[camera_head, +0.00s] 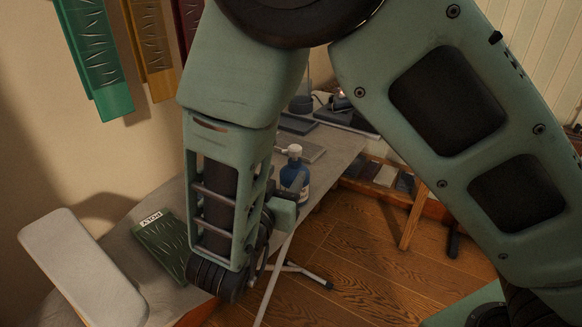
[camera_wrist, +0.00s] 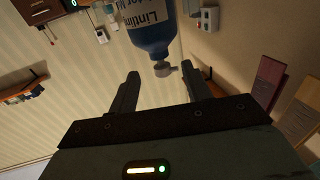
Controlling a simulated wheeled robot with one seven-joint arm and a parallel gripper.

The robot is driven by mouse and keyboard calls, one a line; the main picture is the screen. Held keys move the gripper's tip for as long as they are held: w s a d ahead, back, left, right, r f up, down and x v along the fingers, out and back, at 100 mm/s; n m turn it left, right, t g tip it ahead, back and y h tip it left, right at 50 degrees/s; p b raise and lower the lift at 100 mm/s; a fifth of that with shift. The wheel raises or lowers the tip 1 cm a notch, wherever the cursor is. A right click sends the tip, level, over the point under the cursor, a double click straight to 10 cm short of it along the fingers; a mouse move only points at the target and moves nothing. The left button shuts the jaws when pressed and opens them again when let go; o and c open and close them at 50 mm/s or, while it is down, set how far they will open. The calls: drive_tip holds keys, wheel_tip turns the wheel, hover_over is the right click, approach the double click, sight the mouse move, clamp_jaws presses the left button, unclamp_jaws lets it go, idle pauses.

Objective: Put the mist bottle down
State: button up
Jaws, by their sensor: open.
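The mist bottle (camera_head: 294,172) is blue with a pale label and a white cap. In the head view it looks upright on the grey board (camera_head: 334,150), just beyond my wrist; its base is partly hidden by my gripper. In the wrist view the bottle (camera_wrist: 150,33) shows at the top with its neck end pointing down the picture and its upper part cut off. My gripper (camera_wrist: 160,72) is open. Its two fingers are apart, with the bottle's small top piece between the tips in the picture. I see no finger closed on the bottle.
A green box (camera_head: 163,248) and a pale flat pad (camera_head: 80,268) lie at the near left. Dark flat items (camera_head: 297,124) lie behind the bottle. Green, yellow and red pieces hang on the left wall. Wooden floor (camera_head: 365,265) is open to the right, with a thin stand leg there.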

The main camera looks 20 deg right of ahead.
drive_tip(key=a+y, duration=0.2)
drive_tip(key=a, duration=0.1)
drive_tip(key=s+a+f+n+y, duration=0.1)
drive_tip(key=a+y, duration=0.1)
drive_tip(key=shift+a, duration=0.15)
drive_tip(key=a+n+y, duration=0.1)
drive_tip(key=y, duration=0.1)
drive_tip(key=w+a+y, duration=0.1)
drive_tip(key=a+y, duration=0.1)
drive_tip(key=a+n+g+y, duration=0.1)
drive_tip(key=a+y, duration=0.1)
drive_tip(key=shift+w+f+n, duration=0.15)
drive_tip(key=shift+f+n, duration=0.15)
drive_tip(key=s+a+n+g+y, duration=0.2)
drive_tip(key=y, duration=0.1)
drive_tip(key=s+a+n+y, duration=0.1)
drive_tip(key=a+y, duration=0.1)
drive_tip(key=shift+r+g, duration=0.25)
drive_tip(key=shift+g, duration=0.15)
drive_tip(key=s+n+g, duration=0.1)
drive_tip(key=s+a+n+g+y, duration=0.1)
drive_tip(key=s, duration=0.1)
drive_tip(key=shift+r, duration=0.2)
drive_tip(key=s+d+n+g+h, duration=0.3)
drive_tip(key=s+d+n+g, duration=0.4)
drive_tip(key=s+d, duration=0.6)
drive_tip(key=s, duration=0.3)
drive_tip(key=shift+d+r+g+h, duration=0.15)
drive_tip(key=shift+d+g+h, duration=0.15)
drive_tip(key=shift+d+g, duration=0.1)
